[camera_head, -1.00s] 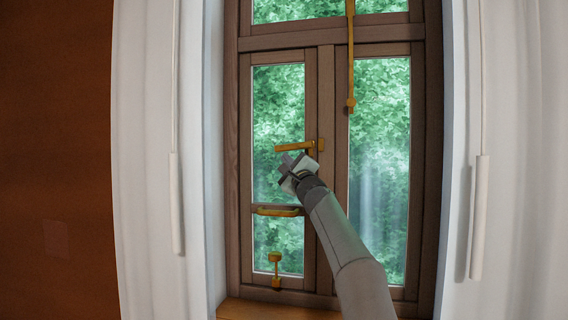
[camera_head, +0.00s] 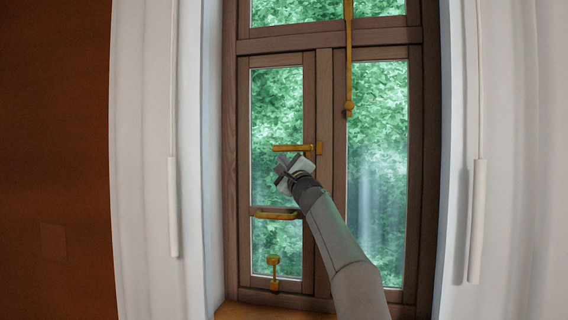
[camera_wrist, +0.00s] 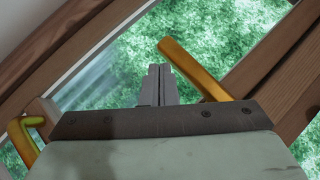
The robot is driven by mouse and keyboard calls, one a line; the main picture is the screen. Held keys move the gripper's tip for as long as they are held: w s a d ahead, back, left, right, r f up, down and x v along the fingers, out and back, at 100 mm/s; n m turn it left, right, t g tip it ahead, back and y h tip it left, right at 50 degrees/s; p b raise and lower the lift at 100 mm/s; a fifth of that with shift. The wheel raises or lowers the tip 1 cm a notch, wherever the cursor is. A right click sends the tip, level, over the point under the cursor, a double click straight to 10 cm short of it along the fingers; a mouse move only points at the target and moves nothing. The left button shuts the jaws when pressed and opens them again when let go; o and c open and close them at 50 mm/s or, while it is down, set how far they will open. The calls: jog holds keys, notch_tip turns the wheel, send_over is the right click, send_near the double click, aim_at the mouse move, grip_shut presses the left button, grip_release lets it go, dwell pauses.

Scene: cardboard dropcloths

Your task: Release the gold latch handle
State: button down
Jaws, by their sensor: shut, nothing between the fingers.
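The gold latch handle (camera_head: 293,148) is mounted on the middle stile of the brown window and points left, roughly level. In the wrist view the handle (camera_wrist: 195,70) runs diagonally just right of my fingers, its lower end hidden behind my gripper body. My gripper (camera_head: 284,158) is just below the handle in the head view. Its fingers (camera_wrist: 158,72) are pressed together with nothing between them. A small gap shows between fingers and handle in the wrist view; I cannot tell the depth between them.
A gold horizontal pull (camera_head: 276,214) sits lower on the left sash; part of a gold fitting (camera_wrist: 24,140) shows at the wrist view's left. A small gold bolt (camera_head: 274,272) is at the bottom, a long gold rod (camera_head: 349,70) above right. White curtains (camera_head: 142,150) flank the window.

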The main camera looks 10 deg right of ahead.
jog(key=s+a+f+b, duration=0.2)
jog(key=s+f+b, duration=0.4)
jog(key=b, duration=0.7)
jog(key=shift+s+a+f+b, duration=0.25)
jog(key=shift+a+f+b, duration=0.05)
jog(key=shift+f, duration=0.2)
jog(key=s+a+n+g+y+p, duration=0.3)
jog(key=s+a+n+g+p, duration=0.25)
jog(key=a+n+p, duration=0.55)
jog(key=s+a+f+n+g+h+p, duration=0.1)
jog(key=s+f+n+g+p, duration=0.2)
jog(key=s+f+g+p, duration=0.4)
jog(key=s+d+f+n+g+h+p, duration=0.2)
jog(key=s+d+f+g+p, duration=0.1)
jog(key=s, duration=0.9)
jog(key=s+d+f+n+g+h+p, duration=0.3)
jog(key=s+d+f+p, duration=0.3)
jog(key=s, duration=0.7)
jog(key=s+d+f+n+g+h+p, duration=0.2)
jog(key=s+f+p, duration=0.5)
jog(key=s, duration=0.6)
jog(key=d+g, duration=0.1)
jog(key=d, duration=0.1)
jog(key=shift+s+d+f+h, duration=0.25)
jog(key=shift+d+h, duration=0.15)
